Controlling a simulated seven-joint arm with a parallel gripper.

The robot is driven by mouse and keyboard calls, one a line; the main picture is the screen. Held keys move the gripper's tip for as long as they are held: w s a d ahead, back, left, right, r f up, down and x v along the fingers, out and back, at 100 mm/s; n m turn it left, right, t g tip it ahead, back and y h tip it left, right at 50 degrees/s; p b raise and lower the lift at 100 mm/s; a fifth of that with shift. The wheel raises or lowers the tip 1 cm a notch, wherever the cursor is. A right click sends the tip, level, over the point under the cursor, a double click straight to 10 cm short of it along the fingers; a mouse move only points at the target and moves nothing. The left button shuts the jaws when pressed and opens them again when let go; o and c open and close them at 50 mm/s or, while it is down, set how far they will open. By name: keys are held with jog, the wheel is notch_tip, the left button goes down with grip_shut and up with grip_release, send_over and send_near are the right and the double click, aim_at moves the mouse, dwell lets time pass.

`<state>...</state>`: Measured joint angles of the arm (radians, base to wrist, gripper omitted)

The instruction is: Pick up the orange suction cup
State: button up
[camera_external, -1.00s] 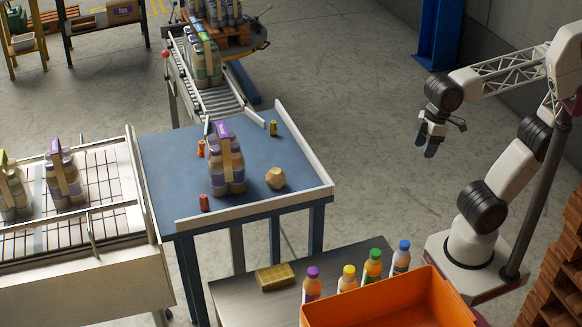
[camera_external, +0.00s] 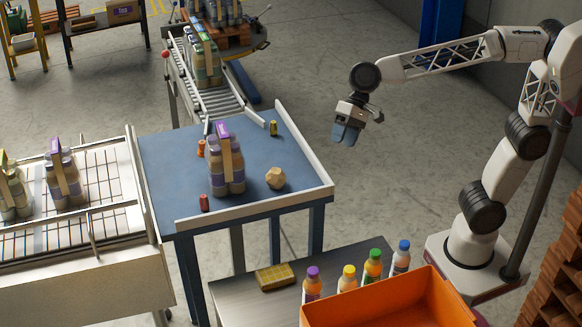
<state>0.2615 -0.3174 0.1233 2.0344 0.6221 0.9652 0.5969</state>
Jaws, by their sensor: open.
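The small orange suction cup (camera_external: 201,148) stands on the blue table (camera_external: 165,170), toward its left side, just behind and left of a bottle pack. My gripper (camera_external: 346,135) is in the air to the right of the table, apart from everything, with its blue fingertips pointing down. It is open and holds nothing that I can see. The gap between the fingers is hard to make out from this angle.
On the table are a bottle pack (camera_external: 227,165), a tan faceted ball (camera_external: 275,178), a red piece (camera_external: 204,203) and a yellow piece (camera_external: 273,128). White rails edge the table. An orange crate (camera_external: 395,300) and several bottles stand in front.

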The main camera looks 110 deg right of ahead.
jog(key=w+d+m+t, duration=0.4)
jog(key=w+d+m, duration=0.6)
jog(key=w+d, duration=0.6)
jog(key=w+d+f+m+t+h, duration=0.1)
jog(key=w+d+f+m, duration=0.1)
jog(key=w+d+m, duration=0.35)
jog(key=w+d+f+m+t+h, duration=0.1)
jog(key=w+d+f+m, duration=0.1)
jog(key=d, duration=0.7)
jog(key=w+d+f+m+t+h, duration=0.1)
jog(key=w+d+f+m, duration=0.1)
jog(key=w+d+m, duration=0.35)
jog(key=n, duration=0.2)
send_near(203, 148)
jog(key=shift+w+d+f, duration=0.1)
jog(key=shift+w+d, duration=0.15)
jog(key=shift+w, duration=0.2)
jog(key=shift+w+d+f, duration=0.1)
jog(key=shift+w+d, duration=0.15)
jog(key=shift+w, duration=0.2)
jog(key=shift+f, duration=0.35)
jog(key=shift+w, duration=0.1)
jog(key=shift+x, duration=1.25)
jog(key=shift+w, duration=0.1)
